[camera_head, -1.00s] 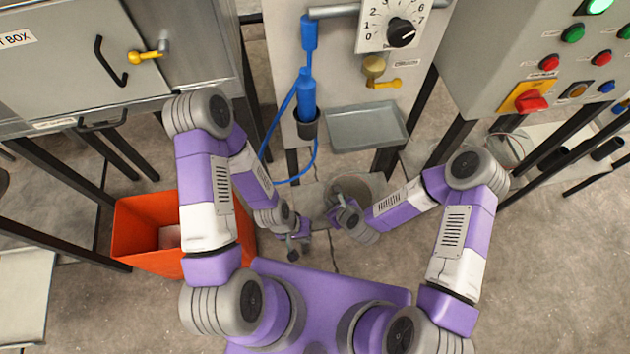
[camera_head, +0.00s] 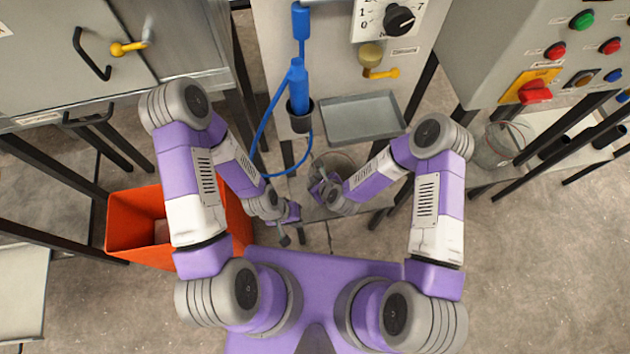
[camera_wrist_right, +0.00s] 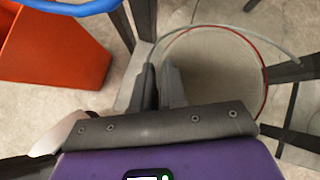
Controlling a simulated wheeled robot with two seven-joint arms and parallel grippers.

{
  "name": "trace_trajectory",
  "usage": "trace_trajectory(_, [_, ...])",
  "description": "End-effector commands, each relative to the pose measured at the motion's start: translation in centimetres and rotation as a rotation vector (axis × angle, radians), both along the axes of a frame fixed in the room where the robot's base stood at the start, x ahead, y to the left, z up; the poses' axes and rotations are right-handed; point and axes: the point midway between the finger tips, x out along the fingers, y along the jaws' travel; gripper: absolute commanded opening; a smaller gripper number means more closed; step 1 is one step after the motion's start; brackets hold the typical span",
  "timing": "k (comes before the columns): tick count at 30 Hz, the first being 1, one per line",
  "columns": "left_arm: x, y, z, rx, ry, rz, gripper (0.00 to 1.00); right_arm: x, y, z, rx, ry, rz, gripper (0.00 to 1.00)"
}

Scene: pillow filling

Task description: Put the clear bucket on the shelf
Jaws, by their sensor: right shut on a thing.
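A clear, see-through bucket (camera_wrist_right: 215,72) with a thin red rim line and a grey handle fills the middle right of the right wrist view. In the head view it (camera_head: 345,163) is below the grey tray, partly hidden by my right gripper. My right gripper (camera_head: 322,186) is shut on the bucket's rim or handle; its fingers (camera_wrist_right: 158,85) are close together at the bucket's left side. My left gripper (camera_head: 288,228) hangs empty to the left of the bucket, and its finger opening is too small to tell. A pale shelf (camera_head: 545,128) is under the control panel at right.
An orange bin (camera_head: 130,222) stands at left. The central machine carries a grey tray (camera_head: 362,118) and a blue hose (camera_head: 262,135). Dark table legs (camera_head: 420,150) flank the bucket. Floor is open at lower right.

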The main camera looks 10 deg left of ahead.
Motion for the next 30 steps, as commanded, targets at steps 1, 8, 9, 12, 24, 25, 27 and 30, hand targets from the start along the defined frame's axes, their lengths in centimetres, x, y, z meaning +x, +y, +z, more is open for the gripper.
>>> trace_trajectory(1, [-0.01,0.01,-0.77,0.0,0.0,0.0,0.0,0.07,-0.1,-0.93,-0.001,-0.004,-0.002,0.0])
trace_trajectory(8, [-0.01,0.0,-0.88,0.0,0.0,0.0,0.0,0.12,-0.27,-1.19,0.001,-0.005,-0.006,0.0])
trace_trajectory(9, [-0.01,0.01,-0.86,0.0,0.0,0.0,0.0,0.12,-0.26,-1.17,0.001,-0.005,-0.006,0.0])
trace_trajectory(12, [-0.01,0.01,-0.87,0.0,0.0,0.0,0.0,0.11,-0.28,-1.18,0.001,-0.005,-0.006,0.0])
trace_trajectory(24, [0.0,0.01,-1.1,0.0,0.0,0.0,0.0,0.0,-0.32,-1.55,-0.001,0.0,-0.007,0.38])
trace_trajectory(25, [0.0,0.01,-1.1,0.0,0.0,0.0,0.0,0.0,-0.32,-1.55,-0.001,0.0,-0.007,0.38])
trace_trajectory(27, [0.0,0.01,-1.1,0.0,0.0,0.0,0.0,0.0,-0.32,-1.55,-0.001,0.0,-0.007,0.38])
trace_trajectory(30, [0.01,0.0,-0.99,0.0,0.0,0.0,0.0,0.01,-0.32,-1.42,0.0,0.0,-0.007,0.38])
